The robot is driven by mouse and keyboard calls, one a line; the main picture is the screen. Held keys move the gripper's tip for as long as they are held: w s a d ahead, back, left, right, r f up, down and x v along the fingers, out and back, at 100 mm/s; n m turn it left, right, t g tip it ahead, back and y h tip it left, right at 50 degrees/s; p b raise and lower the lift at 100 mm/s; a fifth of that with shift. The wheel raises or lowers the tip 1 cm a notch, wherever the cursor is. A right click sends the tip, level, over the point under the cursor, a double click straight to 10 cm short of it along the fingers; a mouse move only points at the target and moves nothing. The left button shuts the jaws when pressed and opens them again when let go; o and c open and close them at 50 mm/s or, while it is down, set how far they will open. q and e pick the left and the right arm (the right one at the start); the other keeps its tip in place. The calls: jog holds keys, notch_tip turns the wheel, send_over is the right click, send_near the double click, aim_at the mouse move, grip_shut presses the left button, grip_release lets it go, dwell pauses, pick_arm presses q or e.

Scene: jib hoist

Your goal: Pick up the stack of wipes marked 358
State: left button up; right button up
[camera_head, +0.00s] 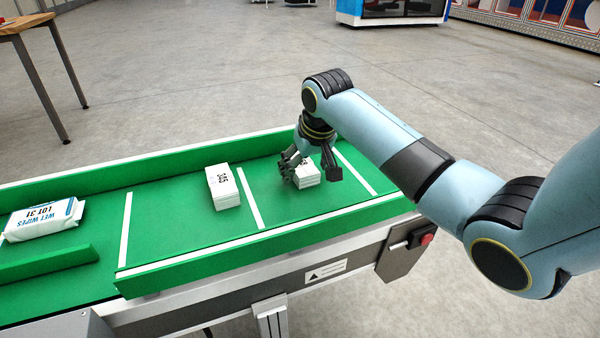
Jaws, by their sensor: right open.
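My right gripper (312,168) is open at the right part of the green conveyor. Its fingers are around or just above a small white stack of wipes (308,181). The fingers partly hide this stack and its black number, so I cannot read the whole number. I cannot tell whether the fingers touch it. A second white stack (224,187) stands to the left, beyond a white line, with a black number that looks like 345. My left gripper is not in view.
The green conveyor (165,220) has raised side walls and white cross lines. A wet wipes pack (45,218) lies at its left, by a green guide bar (45,262). A red button (426,239) sits on the conveyor's near side. A wooden table (25,22) stands at the upper left.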

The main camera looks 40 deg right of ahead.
jog(key=shift+f, duration=0.1)
jog(key=c, duration=1.3)
